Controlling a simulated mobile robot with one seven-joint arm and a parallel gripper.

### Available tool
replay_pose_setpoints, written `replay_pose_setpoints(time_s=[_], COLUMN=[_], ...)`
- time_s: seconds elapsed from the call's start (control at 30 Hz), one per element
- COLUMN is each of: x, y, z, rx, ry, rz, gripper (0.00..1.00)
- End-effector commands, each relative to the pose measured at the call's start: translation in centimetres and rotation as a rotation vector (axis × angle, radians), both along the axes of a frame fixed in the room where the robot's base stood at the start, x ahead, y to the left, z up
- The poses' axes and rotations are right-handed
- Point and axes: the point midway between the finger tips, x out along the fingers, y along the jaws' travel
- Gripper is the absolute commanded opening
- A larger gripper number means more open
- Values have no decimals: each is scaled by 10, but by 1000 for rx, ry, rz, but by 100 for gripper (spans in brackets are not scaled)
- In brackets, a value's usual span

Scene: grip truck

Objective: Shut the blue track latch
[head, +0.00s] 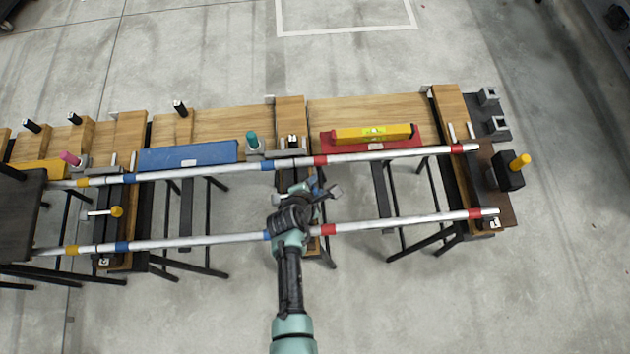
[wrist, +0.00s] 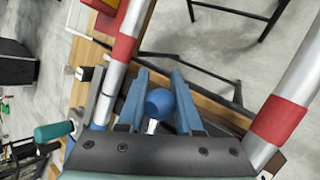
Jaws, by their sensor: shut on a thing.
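The blue track latch shows in the wrist view as a round blue knob (wrist: 159,102) on a short pale stem. My gripper (wrist: 160,84) has one finger on each side of this knob and is shut on it. In the head view my gripper (head: 318,192) is at the middle joint, between the two silver track rails, and covers most of the latch. The far rail (head: 220,168) and near rail (head: 185,243) carry blue and red bands near this joint. The latch's exact angle cannot be told.
A teal handle (head: 252,140) stands beyond the far rail, left of my gripper. A blue box (head: 188,155) and a yellow level on a red tray (head: 372,133) lie on the wooden boards.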

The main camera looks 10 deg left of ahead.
Motion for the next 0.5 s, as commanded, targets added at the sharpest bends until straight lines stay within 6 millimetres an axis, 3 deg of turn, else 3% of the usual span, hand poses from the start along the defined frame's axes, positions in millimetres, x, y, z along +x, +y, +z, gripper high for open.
replay_pose_setpoints(time_s=[0.23, 0.27, 0.4, 0.5], x=[-1, -1, -1, 0], y=[0, 0, 0, 0], z=[-1, -1, -1, 0], rx=[-2, -2, -2, -2], ry=[2, 2, 2, 1], rz=[1, 1, 1, 1], gripper=[0, 37, 63, 64])
